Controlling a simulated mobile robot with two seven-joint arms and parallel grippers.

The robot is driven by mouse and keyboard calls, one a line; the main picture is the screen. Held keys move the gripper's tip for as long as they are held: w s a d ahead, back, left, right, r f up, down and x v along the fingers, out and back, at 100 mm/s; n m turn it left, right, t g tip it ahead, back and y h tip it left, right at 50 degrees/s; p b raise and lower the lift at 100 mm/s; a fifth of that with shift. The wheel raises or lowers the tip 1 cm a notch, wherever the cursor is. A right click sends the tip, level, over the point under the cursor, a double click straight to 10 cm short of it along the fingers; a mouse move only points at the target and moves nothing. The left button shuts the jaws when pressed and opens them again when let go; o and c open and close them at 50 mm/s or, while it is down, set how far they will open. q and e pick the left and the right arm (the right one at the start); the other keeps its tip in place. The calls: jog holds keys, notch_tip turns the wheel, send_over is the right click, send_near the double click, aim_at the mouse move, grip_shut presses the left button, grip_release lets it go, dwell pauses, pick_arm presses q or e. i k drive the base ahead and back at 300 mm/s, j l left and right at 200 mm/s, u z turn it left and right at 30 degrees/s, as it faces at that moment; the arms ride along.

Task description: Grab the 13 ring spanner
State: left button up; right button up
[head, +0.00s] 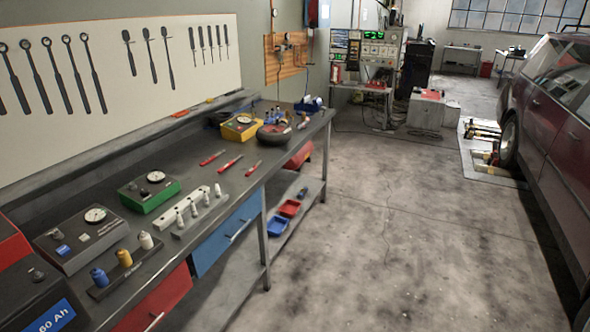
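Several dark ring spanners hang in a row on the white wall board (140,95) at the left of the head view. They run from the leftmost spanner (15,82), cut close to the picture edge, to the rightmost one (95,78). Each has its ring end up and its shaft slanting down to the right. No size marks are readable, so I cannot tell which one is the 13. Neither of my grippers shows in this view.
A grey workbench (190,245) below the board carries gauge boxes, a green box (148,196) and red-handled tools. Three other tools (150,55) hang right of the spanners. A dark red car (550,105) stands at right. The middle floor (390,230) is clear.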

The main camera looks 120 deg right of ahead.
aim_at(253, 168)
jog(key=z, duration=2.3)
jog(key=i+l+z, duration=0.1)
jog(key=z, duration=0.75)
jog(key=i+z, duration=0.1)
jog(key=z, duration=0.3)
jog(key=i+j+z, duration=0.15)
jog(key=i, duration=0.7)
jog(key=u, duration=0.4)
jog(key=i+l+u, duration=0.1)
jog(key=u, duration=0.25)
jog(key=i+l+u, duration=0.1)
jog(key=l+u, duration=1)
jog(key=l, duration=0.65)
jog(key=i, duration=0.05)
